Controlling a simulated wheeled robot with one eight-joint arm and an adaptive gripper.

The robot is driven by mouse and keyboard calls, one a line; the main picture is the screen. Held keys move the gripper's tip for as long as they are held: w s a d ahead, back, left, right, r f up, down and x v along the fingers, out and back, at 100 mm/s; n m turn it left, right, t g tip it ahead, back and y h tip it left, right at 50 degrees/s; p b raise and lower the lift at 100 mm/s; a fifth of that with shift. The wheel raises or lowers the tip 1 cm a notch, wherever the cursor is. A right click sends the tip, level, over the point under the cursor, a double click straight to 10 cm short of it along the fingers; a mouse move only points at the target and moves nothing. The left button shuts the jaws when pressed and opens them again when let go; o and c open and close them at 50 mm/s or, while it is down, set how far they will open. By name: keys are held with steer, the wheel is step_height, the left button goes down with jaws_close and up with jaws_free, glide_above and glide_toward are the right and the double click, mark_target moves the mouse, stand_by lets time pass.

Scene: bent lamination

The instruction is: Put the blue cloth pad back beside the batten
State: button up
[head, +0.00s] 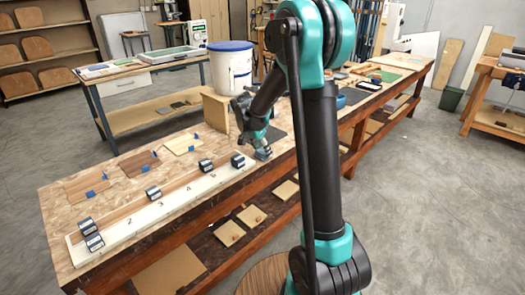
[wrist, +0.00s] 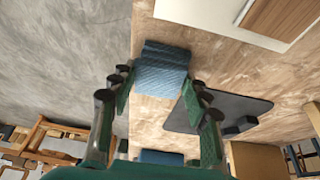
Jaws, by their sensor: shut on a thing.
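The blue cloth pad (wrist: 161,71) is a folded, quilted block between my fingers in the wrist view. My gripper (wrist: 160,88) is shut on it, a finger on each side. In the head view the pad (head: 264,154) is under my gripper (head: 262,144), just off the right end of the numbered white board (head: 160,210). I cannot tell whether it touches the bench top. The batten seems to be the brown wood strip (head: 133,207) along this board; the strip (wrist: 281,15) and board (wrist: 215,10) also show at the wrist view's top right.
Several dark clamp-like blocks (head: 206,165) stand along the board. A dark mat (wrist: 205,112) with a small black block (wrist: 240,127) lies right of the pad in the wrist view. Another blue item (wrist: 160,157) is near my gripper's base. A white bucket (head: 230,68) stands behind.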

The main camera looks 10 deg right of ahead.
steer(key=shift+f, duration=0.1)
steer(key=o, duration=1.1)
steer(key=v, duration=1.2)
steer(key=s+d+f+n+y, duration=0.1)
steer(key=s+d+f+n, duration=0.1)
steer(key=s, duration=0.7)
steer(key=s+d+f+n+t+y, duration=0.1)
steer(key=s+d+f+n, duration=0.2)
steer(key=s+f+n, duration=0.2)
steer(key=s+d+f+n+y, duration=0.1)
steer(key=s+d+f+n, duration=0.2)
steer(key=s+f, duration=0.4)
steer(key=shift+s+d+n+t+y, duration=0.1)
steer(key=shift+s+n+t+y, duration=0.1)
steer(key=shift+s, duration=1.5)
steer(key=shift+s+n+t+y, duration=0.1)
steer(key=shift+s+n+t, duration=0.1)
steer(key=shift+s, duration=1.45)
